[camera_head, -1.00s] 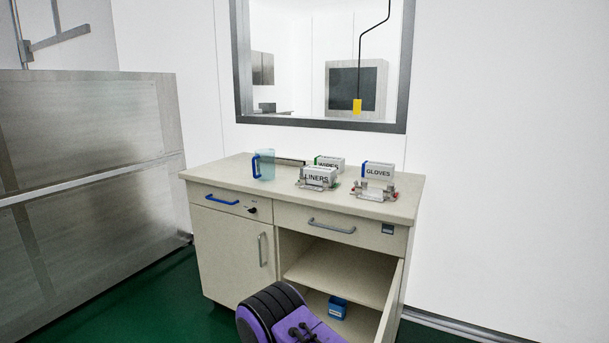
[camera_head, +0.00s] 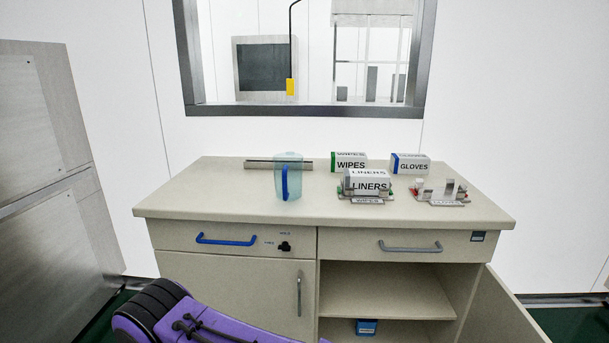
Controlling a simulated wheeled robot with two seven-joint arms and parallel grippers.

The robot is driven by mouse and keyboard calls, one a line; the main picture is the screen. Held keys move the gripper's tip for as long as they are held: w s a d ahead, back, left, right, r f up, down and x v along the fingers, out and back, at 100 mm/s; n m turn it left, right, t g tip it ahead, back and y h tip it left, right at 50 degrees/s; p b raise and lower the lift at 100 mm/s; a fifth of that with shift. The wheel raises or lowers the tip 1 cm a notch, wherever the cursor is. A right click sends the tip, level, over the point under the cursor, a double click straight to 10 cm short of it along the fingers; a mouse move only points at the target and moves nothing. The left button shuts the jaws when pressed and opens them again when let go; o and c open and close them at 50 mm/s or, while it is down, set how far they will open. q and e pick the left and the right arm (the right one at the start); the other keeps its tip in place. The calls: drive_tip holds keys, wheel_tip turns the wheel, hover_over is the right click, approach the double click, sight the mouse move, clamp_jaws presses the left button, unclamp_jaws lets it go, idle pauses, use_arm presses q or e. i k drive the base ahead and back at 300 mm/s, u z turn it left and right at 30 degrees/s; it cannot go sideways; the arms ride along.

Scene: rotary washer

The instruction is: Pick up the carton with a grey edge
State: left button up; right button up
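The carton with a grey edge (camera_head: 368,183) is white, lettered LINERS, and stands on the cabinet top right of centre. It sits at a small rack with a WIPES label (camera_head: 368,201) at its front; the rack partly shows around it. A WIPES carton with a green edge (camera_head: 350,162) stands behind it. A GLOVES carton with a blue edge (camera_head: 411,164) stands behind and to the right. Neither of my grippers is in view; a purple and black arm link of mine shows at the bottom left.
A clear jug with a blue handle (camera_head: 288,178) stands left of the cartons. A second small rack (camera_head: 441,192) is at the right. The cabinet top (camera_head: 210,193) is clear at left. The lower right door (camera_head: 515,312) stands open, with a blue box (camera_head: 366,327) inside.

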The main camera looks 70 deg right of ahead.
sight(365, 181)
drive_tip(key=i, duration=1.2)
drive_tip(key=z, duration=4.15)
